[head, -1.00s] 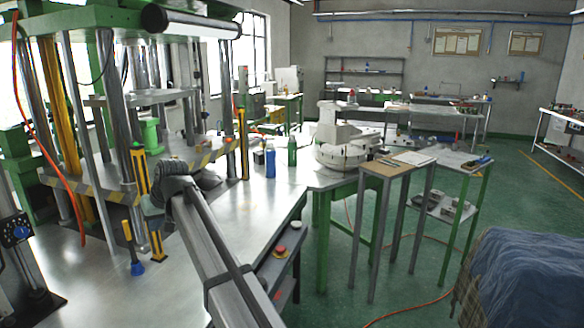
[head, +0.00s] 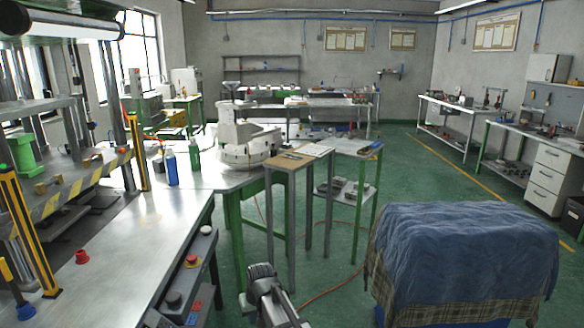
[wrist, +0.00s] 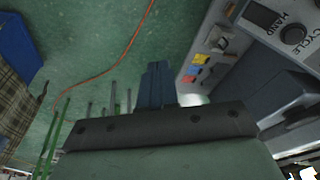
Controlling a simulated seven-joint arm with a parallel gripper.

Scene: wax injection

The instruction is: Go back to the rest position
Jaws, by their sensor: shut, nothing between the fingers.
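My gripper (wrist: 155,72) shows in the wrist view as two dark blue fingers pressed together, with nothing between them. It points over the green floor, beside a grey machine panel. In the head view, part of my arm (head: 266,296) stands at the bottom centre, in the gap between the metal workbench and the cloth-covered table; I cannot make out the fingers there.
The metal workbench (head: 130,240) with the press lies on the left. A table under a blue cloth (head: 460,245) stands at the right. A small wooden-topped stand (head: 285,162) is ahead. An orange cable (wrist: 115,68) lies on the floor.

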